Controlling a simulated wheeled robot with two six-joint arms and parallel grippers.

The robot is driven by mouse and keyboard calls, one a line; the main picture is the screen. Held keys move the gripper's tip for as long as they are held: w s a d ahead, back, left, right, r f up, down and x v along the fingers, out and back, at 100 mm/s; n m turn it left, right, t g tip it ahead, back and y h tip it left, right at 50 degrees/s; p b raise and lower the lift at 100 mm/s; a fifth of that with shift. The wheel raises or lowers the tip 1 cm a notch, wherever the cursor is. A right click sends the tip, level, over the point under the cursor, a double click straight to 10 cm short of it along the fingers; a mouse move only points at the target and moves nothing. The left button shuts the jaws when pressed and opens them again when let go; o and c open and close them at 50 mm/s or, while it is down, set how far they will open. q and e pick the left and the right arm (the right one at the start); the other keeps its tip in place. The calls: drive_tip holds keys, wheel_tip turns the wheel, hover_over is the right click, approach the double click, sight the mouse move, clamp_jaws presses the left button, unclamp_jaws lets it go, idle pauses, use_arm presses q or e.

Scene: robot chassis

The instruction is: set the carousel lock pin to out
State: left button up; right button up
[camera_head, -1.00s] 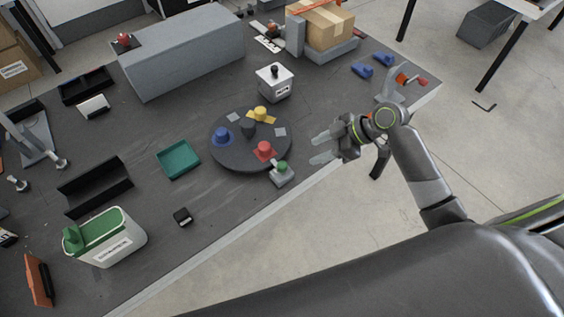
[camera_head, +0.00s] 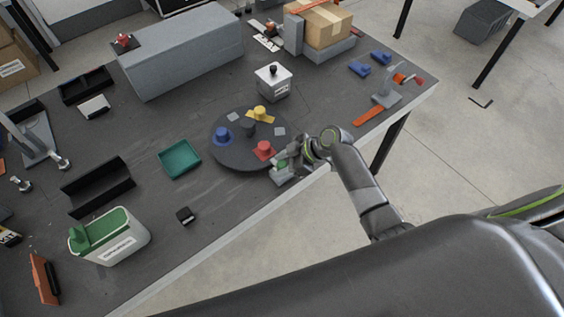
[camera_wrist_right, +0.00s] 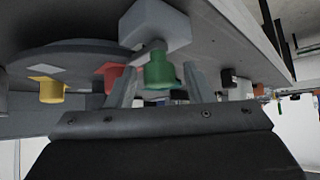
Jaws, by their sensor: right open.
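The carousel (camera_head: 233,160) is a dark round disc on the table with blue, yellow and red knobs on it. The lock pin's green knob (camera_head: 282,164) sits on a small grey block (camera_head: 279,180) at the carousel's near right edge. My right gripper (camera_head: 285,162) is at this knob, partly covering it in the head view. In the right wrist view the green knob (camera_wrist_right: 159,72) lies between the two open fingers (camera_wrist_right: 158,88), with a gap visible on the right side. The block (camera_wrist_right: 155,24) also shows there. My left gripper is not in view.
A white box with a black knob (camera_head: 273,82) stands behind the carousel. A teal tray (camera_head: 179,160) lies to its left. The red knob (camera_head: 264,151) is close to my right gripper. The table's front edge (camera_head: 254,217) runs below my right arm.

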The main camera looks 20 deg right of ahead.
clamp_jaws()
drive_tip(key=shift+s, duration=0.1)
drive_tip(key=shift+s+d+p, duration=0.3)
drive_tip(key=shift+s, duration=0.45)
drive_tip(key=shift+s+d+p, duration=0.25)
drive_tip(key=shift+s+d, duration=0.05)
drive_tip(key=shift+s, duration=0.45)
drive_tip(key=shift+w+f, duration=0.1)
drive_tip(key=shift+f, duration=0.05)
drive_tip(key=shift+c, duration=1.9)
unclamp_jaws()
drive_tip(key=o, duration=0.4)
